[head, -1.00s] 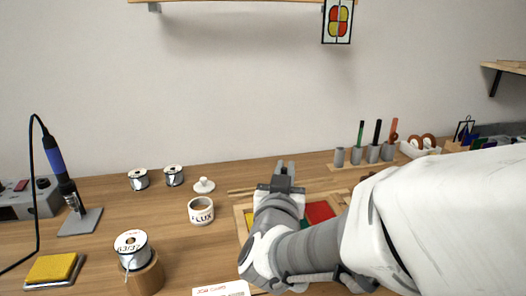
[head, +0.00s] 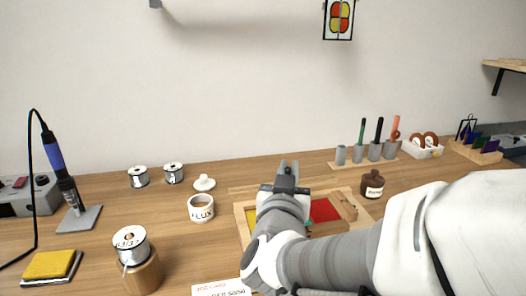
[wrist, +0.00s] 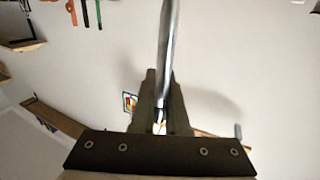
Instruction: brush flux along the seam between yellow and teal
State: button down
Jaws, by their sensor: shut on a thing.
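My gripper (head: 286,172) points away from the head camera, over the back edge of a wooden frame (head: 240,217). In the wrist view my gripper (wrist: 161,115) is shut on a slim, shiny grey stem, seemingly the flux brush (wrist: 168,45); its end runs out of the picture. In the frame, a yellow piece (head: 251,217) shows left of my wrist and a red piece (head: 323,210) right of it. Only a sliver of teal (head: 308,224) shows; my arm hides the rest and the yellow-teal seam. The white FLUX pot (head: 201,212) stands open left of the frame.
The pot's white lid (head: 204,183) lies behind it. A solder spool (head: 131,244) sits on a wooden stand at front left. A soldering iron (head: 62,170) stands at far left. A brown bottle (head: 372,184) and a pen rack (head: 360,161) are to the right.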

jog(key=shift+f+b, duration=0.35)
jog(key=shift+f, duration=0.05)
dwell(1.2)
